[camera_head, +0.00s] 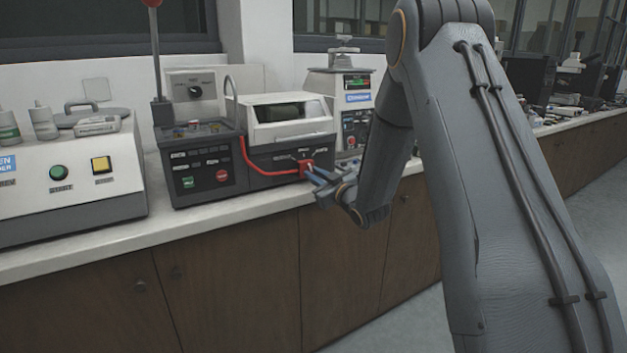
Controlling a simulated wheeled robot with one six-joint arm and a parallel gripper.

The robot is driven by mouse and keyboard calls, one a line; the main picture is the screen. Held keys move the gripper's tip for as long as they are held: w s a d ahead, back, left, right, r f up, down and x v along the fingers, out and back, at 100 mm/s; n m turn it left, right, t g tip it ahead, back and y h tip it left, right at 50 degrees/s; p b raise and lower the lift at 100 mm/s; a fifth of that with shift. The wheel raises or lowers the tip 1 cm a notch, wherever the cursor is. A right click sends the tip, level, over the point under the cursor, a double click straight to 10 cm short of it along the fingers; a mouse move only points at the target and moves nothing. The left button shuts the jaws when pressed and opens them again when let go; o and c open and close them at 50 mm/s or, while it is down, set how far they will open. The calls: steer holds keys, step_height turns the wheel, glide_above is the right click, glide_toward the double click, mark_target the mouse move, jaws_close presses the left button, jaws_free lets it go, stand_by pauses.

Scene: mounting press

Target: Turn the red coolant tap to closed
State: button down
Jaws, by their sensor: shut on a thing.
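The red coolant tap (306,166) is on the front of the dark grey mounting press (270,174), at its lower right. A red hose (255,168) runs from the press's left part to the tap. My gripper (313,177) reaches in from the right at the tap and is shut on it. The fingers cover part of the tap, so its exact handle angle is hard to tell.
A control box with a red-knobbed lever (156,50) stands left of the press. A light machine with green and yellow buttons (70,180) is at far left. Another instrument (355,110) stands behind right. The counter's front edge (220,221) runs below my gripper.

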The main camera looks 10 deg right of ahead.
steer(key=n+b, duration=0.2)
steer(key=n, duration=0.3)
steer(key=shift+b, duration=0.35)
stand_by(0.4)
steer(key=c, duration=1.7)
jaws_free()
steer(key=shift+v, duration=3.95)
